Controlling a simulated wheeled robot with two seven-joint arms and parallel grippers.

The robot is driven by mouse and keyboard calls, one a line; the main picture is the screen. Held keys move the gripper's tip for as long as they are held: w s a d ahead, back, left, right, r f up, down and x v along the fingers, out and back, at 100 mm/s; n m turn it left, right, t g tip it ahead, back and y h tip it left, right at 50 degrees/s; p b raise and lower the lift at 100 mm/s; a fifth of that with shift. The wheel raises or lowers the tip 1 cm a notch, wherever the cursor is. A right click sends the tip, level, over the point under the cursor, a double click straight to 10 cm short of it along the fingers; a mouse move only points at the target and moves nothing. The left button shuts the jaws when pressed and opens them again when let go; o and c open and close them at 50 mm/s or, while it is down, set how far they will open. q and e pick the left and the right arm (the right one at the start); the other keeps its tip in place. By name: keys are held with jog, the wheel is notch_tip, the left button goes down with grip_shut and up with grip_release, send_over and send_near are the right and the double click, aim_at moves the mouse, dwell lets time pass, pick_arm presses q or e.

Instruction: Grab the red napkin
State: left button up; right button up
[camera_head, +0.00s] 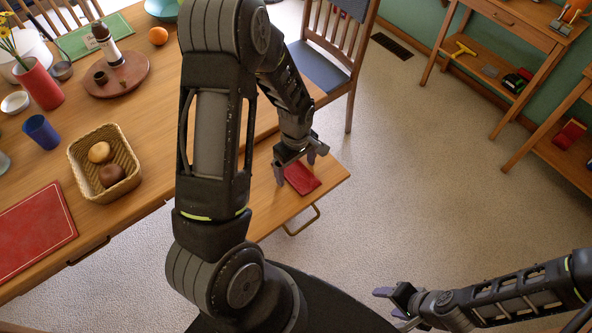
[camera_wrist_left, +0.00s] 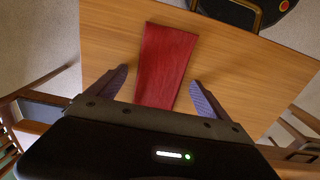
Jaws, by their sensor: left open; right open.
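The red napkin (camera_head: 302,177) lies flat on the wooden surface at the table's right end, above a handle. In the left wrist view the napkin (camera_wrist_left: 164,62) is a long red rectangle, its lower end hidden behind the gripper body. My left gripper (camera_head: 296,170) is over the napkin's left part, its fingers pointing down. In the left wrist view the left gripper (camera_wrist_left: 157,86) is open, with one finger on each side of the napkin and apart from it. My right gripper (camera_head: 388,302) is open and empty, low at the right over the floor.
A basket (camera_head: 74,171) with two round items, a blue cup (camera_head: 41,132), a red vase (camera_head: 40,84), a round wooden tray (camera_head: 118,84) and a red placemat (camera_head: 32,232) are on the table. A chair (camera_head: 318,66) stands behind it.

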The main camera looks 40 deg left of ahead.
aim_at(296, 171)
pick_arm(q)
jog(key=shift+c, duration=0.3)
jog(key=c, duration=1.3)
jog(key=shift+c, duration=0.2)
jog(key=shift+r, duration=0.1)
notch_tip(296, 171, up, 10)
jog(key=shift+b, duration=0.45)
